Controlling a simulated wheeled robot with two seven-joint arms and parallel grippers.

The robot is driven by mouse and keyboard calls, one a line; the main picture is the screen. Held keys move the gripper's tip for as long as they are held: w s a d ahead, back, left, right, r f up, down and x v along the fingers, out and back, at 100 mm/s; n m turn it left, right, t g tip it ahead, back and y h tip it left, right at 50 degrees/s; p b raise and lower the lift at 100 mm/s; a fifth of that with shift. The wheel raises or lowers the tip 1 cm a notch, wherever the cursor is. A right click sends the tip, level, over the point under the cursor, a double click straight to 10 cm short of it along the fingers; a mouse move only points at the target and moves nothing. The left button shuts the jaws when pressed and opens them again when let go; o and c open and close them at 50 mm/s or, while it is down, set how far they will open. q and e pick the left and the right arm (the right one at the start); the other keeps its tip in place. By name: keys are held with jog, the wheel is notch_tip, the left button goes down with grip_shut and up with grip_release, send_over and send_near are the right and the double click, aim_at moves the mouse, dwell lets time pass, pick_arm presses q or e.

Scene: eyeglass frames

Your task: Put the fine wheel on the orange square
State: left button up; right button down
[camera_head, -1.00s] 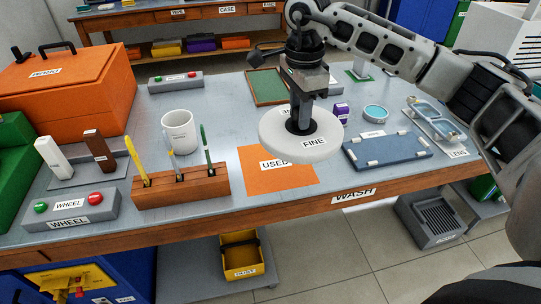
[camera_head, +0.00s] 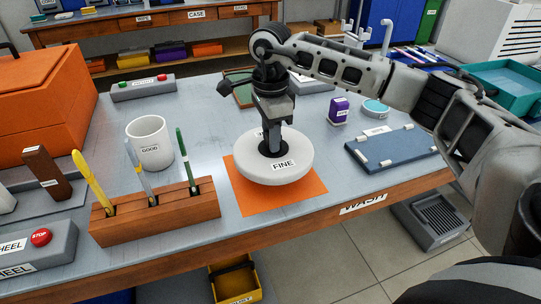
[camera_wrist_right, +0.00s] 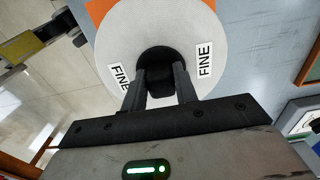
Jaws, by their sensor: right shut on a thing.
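The fine wheel (camera_head: 272,170) is a thick white disc with a black hub and FINE labels. My right gripper (camera_head: 272,146) is shut on its hub from above. In the right wrist view, the fingers of the right gripper (camera_wrist_right: 160,88) close on the dark hub of the fine wheel (camera_wrist_right: 120,35). The orange square (camera_head: 275,198) lies flat on the table under the wheel, its front part and sides showing. The wheel hides the middle of the square. I cannot tell whether the wheel touches it or hangs just above. My left gripper is not in view.
A blue tray (camera_head: 392,149) and a purple stamp (camera_head: 338,110) lie to the right. The table's front edge (camera_head: 300,215) is close to the square.

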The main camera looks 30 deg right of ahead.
jog(key=shift+f, duration=2.3)
jog(key=shift+f, duration=0.1)
jog(key=c, duration=1.1)
grip_release()
